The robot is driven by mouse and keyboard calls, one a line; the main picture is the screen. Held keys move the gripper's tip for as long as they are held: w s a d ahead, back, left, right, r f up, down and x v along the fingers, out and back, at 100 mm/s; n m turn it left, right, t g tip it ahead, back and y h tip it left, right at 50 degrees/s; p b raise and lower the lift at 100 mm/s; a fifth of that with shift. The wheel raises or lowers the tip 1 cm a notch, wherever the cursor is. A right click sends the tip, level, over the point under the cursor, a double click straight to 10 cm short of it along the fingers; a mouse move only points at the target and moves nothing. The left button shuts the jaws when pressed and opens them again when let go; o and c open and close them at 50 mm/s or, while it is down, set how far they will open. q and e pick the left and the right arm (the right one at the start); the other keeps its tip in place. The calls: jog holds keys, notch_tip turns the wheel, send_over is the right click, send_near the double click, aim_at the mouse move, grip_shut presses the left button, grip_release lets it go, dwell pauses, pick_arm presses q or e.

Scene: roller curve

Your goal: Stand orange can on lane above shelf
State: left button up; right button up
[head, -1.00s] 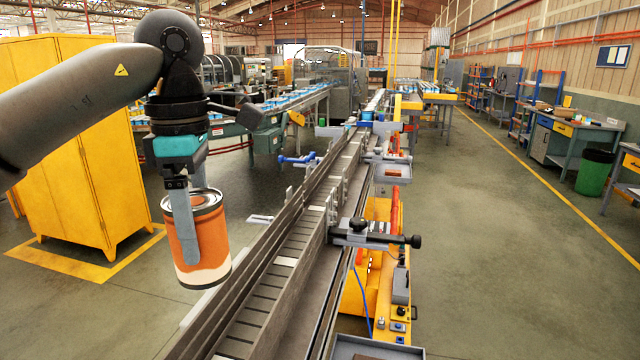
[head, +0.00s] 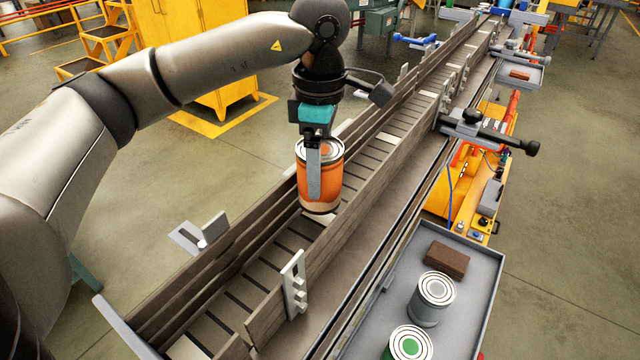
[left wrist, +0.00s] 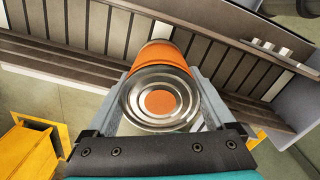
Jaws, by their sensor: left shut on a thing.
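The orange can (head: 334,168) has a silver lid and a pale band at its bottom, and it hangs upright in my left gripper (head: 314,188). The gripper's fingers clasp its sides. In the left wrist view the can (left wrist: 158,98) shows lid-first between both fingers. In the head view the can is over the slatted lane (head: 270,268), between its side rails. I cannot tell whether its base touches the slats. The grey shelf tray (head: 478,262) is at the lower right, beside the lane. My right gripper is not in view.
On the tray are a brown block (head: 446,259), a grey can (head: 432,298) and a green-topped can (head: 409,345). A pale bracket (head: 294,284) stands on the near rail. A black-knobbed clamp (head: 488,130) juts out farther along. The slats nearer me are bare.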

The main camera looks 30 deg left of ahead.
pick_arm(q)
notch_tip(320, 180, down, 5)
jog(key=shift+r+p, duration=0.15)
jog(key=shift+p, duration=0.15)
jog(key=o, duration=1.2)
jog(key=shift+f, duration=0.2)
jog(key=shift+r, duration=0.2)
notch_tip(320, 180, up, 12)
jog(key=shift+b, duration=1)
